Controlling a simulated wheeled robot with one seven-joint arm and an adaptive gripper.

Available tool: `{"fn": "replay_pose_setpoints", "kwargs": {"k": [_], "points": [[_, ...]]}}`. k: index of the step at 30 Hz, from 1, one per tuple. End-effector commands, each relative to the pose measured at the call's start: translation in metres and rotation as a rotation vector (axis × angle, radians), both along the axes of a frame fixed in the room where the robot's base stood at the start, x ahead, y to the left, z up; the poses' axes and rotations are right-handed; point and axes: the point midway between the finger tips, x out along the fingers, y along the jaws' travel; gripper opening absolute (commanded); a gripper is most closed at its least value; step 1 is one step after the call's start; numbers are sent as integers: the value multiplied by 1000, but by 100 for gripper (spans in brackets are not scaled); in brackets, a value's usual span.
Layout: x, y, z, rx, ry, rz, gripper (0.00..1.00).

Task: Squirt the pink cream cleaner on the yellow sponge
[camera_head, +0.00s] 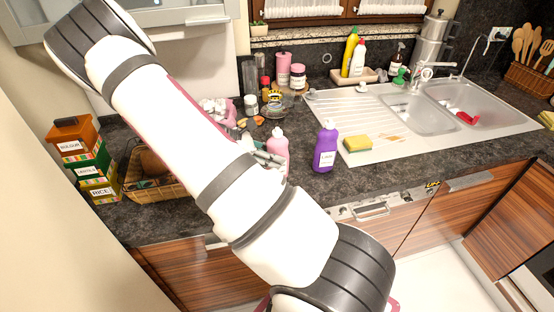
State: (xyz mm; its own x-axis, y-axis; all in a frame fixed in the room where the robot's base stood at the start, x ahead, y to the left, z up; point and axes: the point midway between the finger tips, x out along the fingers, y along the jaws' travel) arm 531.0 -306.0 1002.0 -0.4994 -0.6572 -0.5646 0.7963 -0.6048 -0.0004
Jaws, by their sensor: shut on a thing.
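The pink cream cleaner bottle (278,146) stands upright on the dark counter, just left of a purple bottle (326,146). My gripper (268,157) is at the pink bottle's left side, shut on it; my white arm hides most of the gripper and the bottle's lower left. The yellow sponge (357,144), with a green layer, lies on the left front corner of the sink's drainboard, to the right of the purple bottle.
The purple bottle stands between the pink bottle and the sponge. The metal sink (428,112) is at the right. Yellow and white bottles stand on a tray (368,76) behind it. A wicker basket (150,186) and stacked boxes (84,160) are at the left.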

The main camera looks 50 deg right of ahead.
Motion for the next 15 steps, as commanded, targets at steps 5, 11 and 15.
{"fn": "replay_pose_setpoints", "kwargs": {"k": [5,11,15], "points": [[0,0,5,-1,0,-1,0],[0,0,12,-1,0,-1,0],[0,0,17,-1,-1,0,0]]}}
